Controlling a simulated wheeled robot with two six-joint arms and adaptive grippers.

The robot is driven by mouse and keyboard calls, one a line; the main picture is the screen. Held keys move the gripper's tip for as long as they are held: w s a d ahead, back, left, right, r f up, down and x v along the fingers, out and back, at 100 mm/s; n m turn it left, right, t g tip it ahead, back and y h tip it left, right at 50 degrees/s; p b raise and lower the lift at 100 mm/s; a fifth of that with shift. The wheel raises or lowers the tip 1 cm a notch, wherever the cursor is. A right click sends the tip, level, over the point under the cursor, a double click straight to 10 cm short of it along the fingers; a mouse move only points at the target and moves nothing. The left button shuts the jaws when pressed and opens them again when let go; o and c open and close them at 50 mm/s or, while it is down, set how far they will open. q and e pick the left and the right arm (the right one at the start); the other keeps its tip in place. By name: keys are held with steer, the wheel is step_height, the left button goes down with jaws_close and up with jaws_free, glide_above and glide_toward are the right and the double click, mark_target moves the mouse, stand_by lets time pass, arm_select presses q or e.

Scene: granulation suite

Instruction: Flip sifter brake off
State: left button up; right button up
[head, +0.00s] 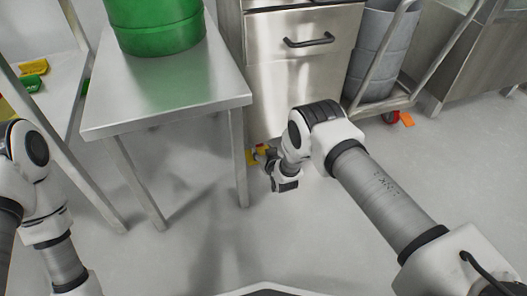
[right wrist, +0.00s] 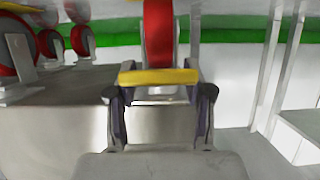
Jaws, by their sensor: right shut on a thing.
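A yellow brake lever (right wrist: 158,77) lies crosswise in front of a red caster wheel (right wrist: 158,30) in the right wrist view. My right gripper (right wrist: 160,97) has a finger at each end of the lever and is shut on it. In the head view my right gripper (head: 262,155) is low near the floor, by the front leg of a steel table. A bit of the yellow lever (head: 251,157) shows just left of it; the wheel is mostly hidden. The sifter's body cannot be made out clearly. My left arm shows at the left edge, but its gripper is out of view.
A steel table (head: 190,100) carrying a green drum (head: 155,25) stands left of my right gripper. A steel drawer cabinet (head: 300,50) is behind. A cart with stacked grey bins (head: 375,50) and an orange pedal (head: 407,119) is at right. Floor in front is clear.

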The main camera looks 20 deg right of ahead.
arm_select(q)
steer(key=shift+r, duration=0.1)
steer(key=shift+s+r+p, duration=0.1)
steer(key=shift+r+p, duration=0.3)
steer(key=shift+p, duration=0.1)
arm_select(e)
steer(key=shift+r+g, duration=0.2)
steer(key=shift+g, duration=0.1)
steer(key=shift+r+g+p, duration=0.15)
steer(key=shift+g+p, duration=0.6)
steer(key=shift+g, duration=0.15)
steer(key=shift+w+g, duration=0.1)
steer(key=shift+g, duration=1.3)
arm_select(q)
steer(key=shift+s+b, duration=0.2)
steer(key=shift+b, duration=0.55)
arm_select(e)
steer(key=shift+d+g, duration=0.15)
steer(key=shift+g, duration=0.35)
arm_select(q)
steer(key=shift+w+f+b, duration=0.3)
steer(key=shift+f+b, duration=0.25)
steer(key=shift+b, duration=0.05)
arm_select(e)
steer(key=shift+r+g, duration=0.1)
steer(key=shift+g, duration=0.3)
